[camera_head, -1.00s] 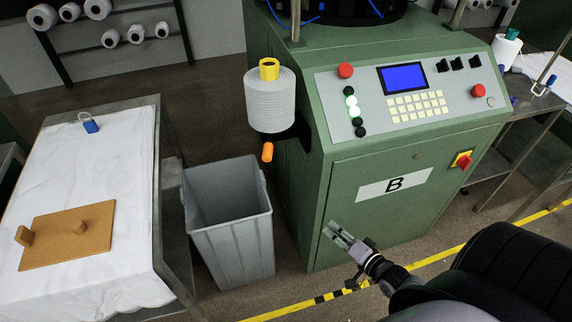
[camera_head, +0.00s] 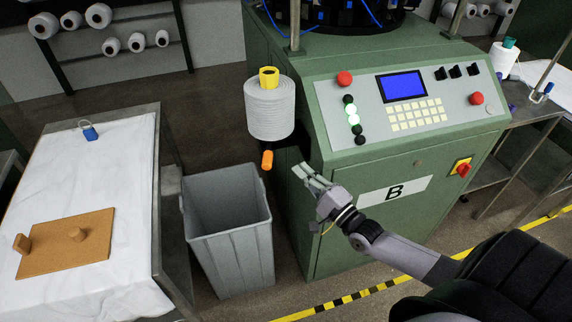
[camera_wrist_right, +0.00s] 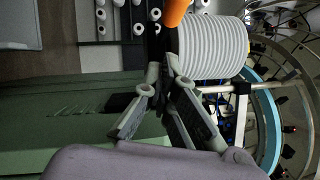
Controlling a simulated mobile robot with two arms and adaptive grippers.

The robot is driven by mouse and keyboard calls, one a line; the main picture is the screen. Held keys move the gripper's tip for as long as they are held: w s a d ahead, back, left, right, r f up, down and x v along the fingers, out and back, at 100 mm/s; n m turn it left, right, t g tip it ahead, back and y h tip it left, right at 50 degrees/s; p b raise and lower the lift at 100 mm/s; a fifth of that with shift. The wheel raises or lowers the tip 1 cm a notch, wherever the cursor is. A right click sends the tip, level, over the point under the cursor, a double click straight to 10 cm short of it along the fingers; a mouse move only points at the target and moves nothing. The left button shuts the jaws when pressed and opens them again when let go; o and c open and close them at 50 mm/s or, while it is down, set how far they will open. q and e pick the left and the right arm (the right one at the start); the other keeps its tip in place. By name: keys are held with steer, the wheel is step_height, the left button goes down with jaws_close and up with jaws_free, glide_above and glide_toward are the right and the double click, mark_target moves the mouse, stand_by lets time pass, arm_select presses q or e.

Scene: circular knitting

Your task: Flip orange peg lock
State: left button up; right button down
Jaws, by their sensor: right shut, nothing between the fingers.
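The orange peg lock (camera_head: 267,160) hangs just below the grey yarn cone (camera_head: 270,108) on the left side of the green machine. It points downward and tilts slightly. In the right wrist view the orange peg lock (camera_wrist_right: 176,10) is at the top edge, partly cut off, beside the ribbed cone (camera_wrist_right: 213,46). My right gripper (camera_head: 303,172) is in front of the machine's left corner, to the right of the peg lock and a little lower, apart from it in the picture. It is shut and empty; its fingers (camera_wrist_right: 164,76) also show in the wrist view. My left gripper is out of view.
The green machine (camera_head: 330,225) has a control panel (camera_head: 330,100) close above my right arm. A grey bin (camera_head: 230,245) stands below the peg lock. A table with white cloth (camera_head: 115,185) is at the left, holding a cork board (camera_head: 65,255) and a blue padlock (camera_head: 90,134).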

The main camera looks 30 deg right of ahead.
steer(key=w+a, duration=0.1)
steer(key=w+a+r+p, duration=0.1)
steer(key=w+a, duration=0.1)
steer(key=shift+a+r+p, duration=0.1)
steer(key=shift+a+p, duration=0.1)
steer(key=shift+p, duration=0.1)
steer(key=shift+a, duration=0.15)
